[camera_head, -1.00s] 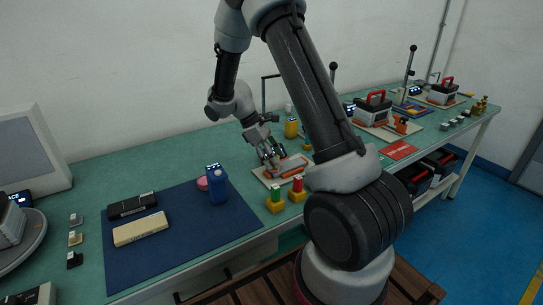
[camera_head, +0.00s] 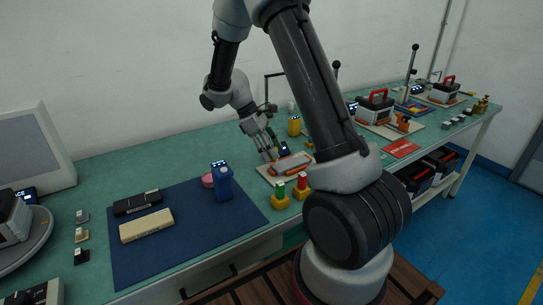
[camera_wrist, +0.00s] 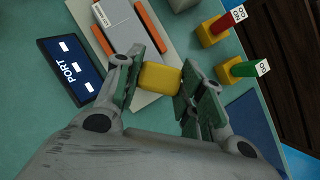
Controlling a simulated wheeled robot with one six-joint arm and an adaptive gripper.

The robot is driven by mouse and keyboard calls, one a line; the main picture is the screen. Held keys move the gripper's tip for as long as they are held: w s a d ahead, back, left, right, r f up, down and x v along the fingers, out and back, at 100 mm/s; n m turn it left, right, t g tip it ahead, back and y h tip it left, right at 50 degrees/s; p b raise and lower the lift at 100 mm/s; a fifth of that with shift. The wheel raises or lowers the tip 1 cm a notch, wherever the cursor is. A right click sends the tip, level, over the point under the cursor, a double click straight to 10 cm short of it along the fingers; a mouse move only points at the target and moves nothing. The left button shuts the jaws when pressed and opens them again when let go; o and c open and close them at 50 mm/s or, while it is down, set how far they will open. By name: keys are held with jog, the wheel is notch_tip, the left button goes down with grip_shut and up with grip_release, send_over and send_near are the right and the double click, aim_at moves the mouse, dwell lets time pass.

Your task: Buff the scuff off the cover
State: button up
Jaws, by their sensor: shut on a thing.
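My gripper (camera_head: 270,154) is over the left end of a pale board on the bench. In the wrist view, my gripper (camera_wrist: 158,80) is shut on a yellow block (camera_wrist: 160,78) held between its two fingers. The grey cover (camera_head: 291,163) lies on the pale board between orange strips. It also shows at the top of the wrist view (camera_wrist: 120,22), with a small white label on it. The block is just beyond the cover's near end in that view; I cannot tell whether it touches anything below. No scuff can be made out.
A dark PORT panel (camera_wrist: 70,70) lies left of the board in the wrist view. Red (camera_head: 302,182) and green (camera_head: 279,190) tagged pieces in yellow bases stand in front. A blue device (camera_head: 222,182) and pink disc (camera_head: 208,180) are on or by the blue mat (camera_head: 190,245).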

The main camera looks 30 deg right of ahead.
jog(key=shift+r, duration=2.55)
